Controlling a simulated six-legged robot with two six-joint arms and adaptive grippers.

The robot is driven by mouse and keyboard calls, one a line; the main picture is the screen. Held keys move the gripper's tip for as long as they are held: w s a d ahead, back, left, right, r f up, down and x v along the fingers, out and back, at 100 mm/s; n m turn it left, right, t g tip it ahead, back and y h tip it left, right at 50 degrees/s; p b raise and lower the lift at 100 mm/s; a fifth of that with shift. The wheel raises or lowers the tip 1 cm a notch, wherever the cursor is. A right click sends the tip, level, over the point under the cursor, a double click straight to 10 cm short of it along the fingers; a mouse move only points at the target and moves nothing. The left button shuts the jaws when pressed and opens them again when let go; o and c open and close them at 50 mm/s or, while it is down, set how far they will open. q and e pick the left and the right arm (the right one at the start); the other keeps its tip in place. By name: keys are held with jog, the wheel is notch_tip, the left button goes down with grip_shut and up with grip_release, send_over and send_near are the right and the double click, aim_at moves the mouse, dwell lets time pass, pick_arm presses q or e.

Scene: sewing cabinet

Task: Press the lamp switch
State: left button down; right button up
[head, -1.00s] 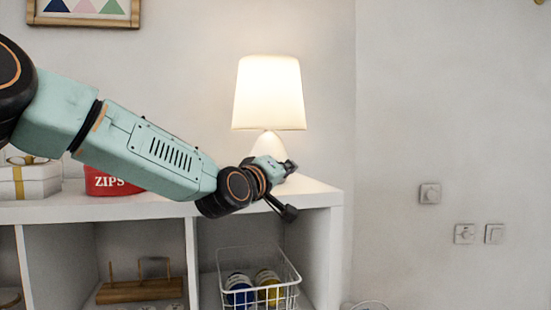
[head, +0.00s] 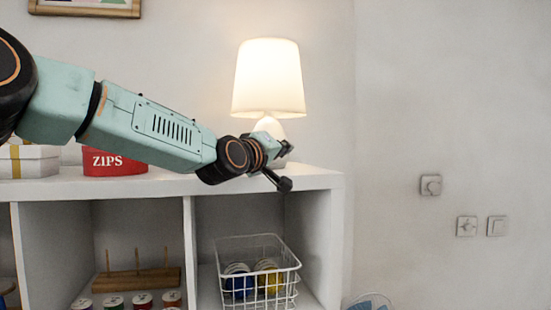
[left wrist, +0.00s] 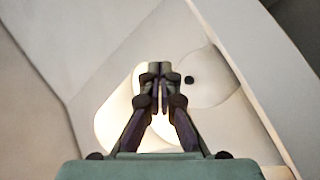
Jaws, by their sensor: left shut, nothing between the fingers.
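The table lamp (head: 268,78) stands lit on the white cabinet's top, with a glowing shade and a pale rounded base. In the left wrist view its glowing shade (left wrist: 112,122) is partly behind my fingers. A small dark round spot on the pale base there looks like the lamp switch (left wrist: 189,79). My left gripper (head: 288,147) is in front of the lamp base and hides part of it. In the wrist view its fingertips (left wrist: 160,72) are together and empty, just left of the dark spot. I cannot tell whether they touch the lamp. My right gripper is not in view.
The white cabinet (head: 320,178) has a red ZIPS box (head: 112,163) and a white gift box (head: 28,162) on top. Its compartments hold a wire basket (head: 258,245) and a wooden spool rack (head: 138,283). Wall plates, one with a knob (head: 431,185), are at right.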

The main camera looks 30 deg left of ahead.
pick_arm(q)
jog(key=shift+w+a+f, duration=0.15)
jog(key=shift+w+a, duration=0.05)
jog(key=shift+a, duration=0.1)
jog(key=w+a, duration=0.1)
jog(key=w+a+p, duration=0.2)
jog(key=shift+a+r, duration=0.25)
jog(key=shift+r, duration=0.05)
jog(key=shift+w+a, duration=0.2)
jog(key=shift+a, duration=0.05)
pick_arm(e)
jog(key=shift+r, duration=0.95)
pick_arm(q)
jog(key=shift+s, duration=0.1)
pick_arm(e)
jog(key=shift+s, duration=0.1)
pick_arm(q)
jog(key=shift+w+f, duration=0.2)
jog(key=shift+s+r, duration=0.15)
jog(key=shift+s, duration=0.05)
jog(key=shift+w, duration=0.15)
jog(key=shift+p, duration=0.3)
